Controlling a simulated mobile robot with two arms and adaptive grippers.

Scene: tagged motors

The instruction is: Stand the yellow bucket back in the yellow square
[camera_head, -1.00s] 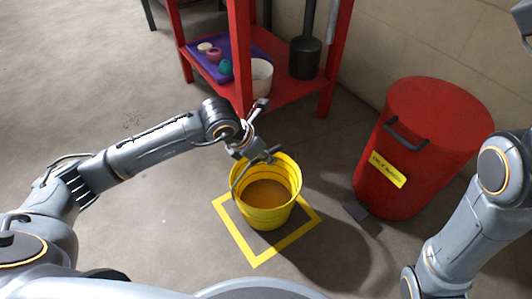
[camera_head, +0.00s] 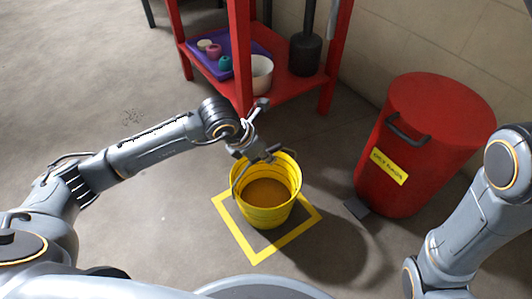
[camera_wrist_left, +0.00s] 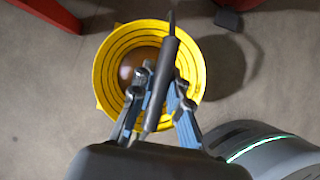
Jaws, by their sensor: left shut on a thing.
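The yellow bucket (camera_head: 265,214) is upright, with a brownish inside, in the head view. It overlaps the yellow square (camera_head: 285,244) taped on the floor, whose front and side edges show around it. I cannot tell whether its base touches the floor. My left gripper (camera_head: 262,156) is over the bucket's rim, shut on its dark handle. The wrist view shows the left gripper (camera_wrist_left: 158,90) on the handle's grey grip (camera_wrist_left: 162,80), with the bucket (camera_wrist_left: 106,75) below. My right arm shows at the right; its gripper is out of view.
A red bin (camera_head: 440,110) with a black handle and pedal stands to the right. A red shelf (camera_head: 285,95) behind holds a purple tray (camera_head: 200,62), a white pot (camera_head: 262,75) and a dark canister (camera_head: 305,55). The floor at the left is clear.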

